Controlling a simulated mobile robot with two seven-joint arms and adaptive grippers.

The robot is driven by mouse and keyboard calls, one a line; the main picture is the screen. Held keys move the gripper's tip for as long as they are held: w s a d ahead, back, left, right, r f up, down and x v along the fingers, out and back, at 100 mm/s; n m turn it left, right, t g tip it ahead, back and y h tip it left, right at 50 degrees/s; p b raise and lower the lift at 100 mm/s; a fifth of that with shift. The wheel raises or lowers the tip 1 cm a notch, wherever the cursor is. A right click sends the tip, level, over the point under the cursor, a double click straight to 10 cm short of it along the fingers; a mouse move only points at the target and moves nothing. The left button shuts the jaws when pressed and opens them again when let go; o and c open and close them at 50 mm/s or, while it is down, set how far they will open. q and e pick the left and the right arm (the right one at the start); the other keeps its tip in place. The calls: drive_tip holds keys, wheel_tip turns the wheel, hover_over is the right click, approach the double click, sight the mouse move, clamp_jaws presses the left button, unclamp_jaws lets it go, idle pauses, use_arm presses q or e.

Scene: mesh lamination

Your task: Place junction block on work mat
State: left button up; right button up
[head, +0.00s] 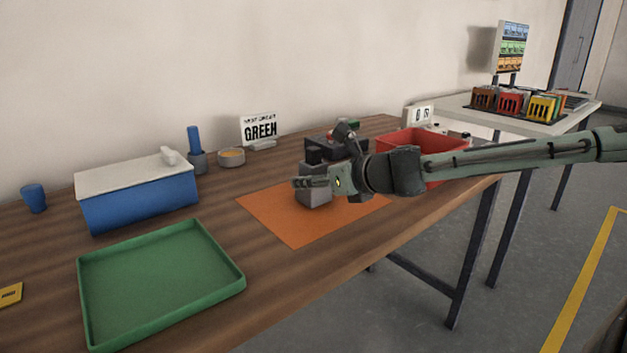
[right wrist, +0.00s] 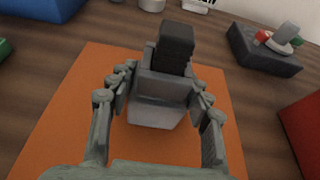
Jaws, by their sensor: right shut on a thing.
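The junction block is a grey block with a dark upright piece on top. In the head view the junction block (head: 315,196) is at the middle of the orange work mat (head: 290,231). My right gripper (head: 308,183) reaches in from the right and is shut on the block. In the right wrist view the fingers of my right gripper (right wrist: 158,103) press on both sides of the junction block (right wrist: 157,112), with the orange mat (right wrist: 60,120) below it. The block looks upright. I cannot tell whether its underside touches the mat. My left gripper does not show.
A green tray (head: 160,275) and a blue box with a pale lid (head: 140,207) stand to the left. A sign reading GREEN (head: 260,130) stands at the back.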

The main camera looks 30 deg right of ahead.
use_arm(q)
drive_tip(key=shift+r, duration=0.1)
use_arm(e)
drive_tip(key=o, duration=1.3)
drive_tip(key=shift+f, duration=0.1)
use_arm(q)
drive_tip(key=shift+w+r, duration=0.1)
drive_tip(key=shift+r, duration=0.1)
use_arm(e)
drive_tip(key=shift+o, duration=0.2)
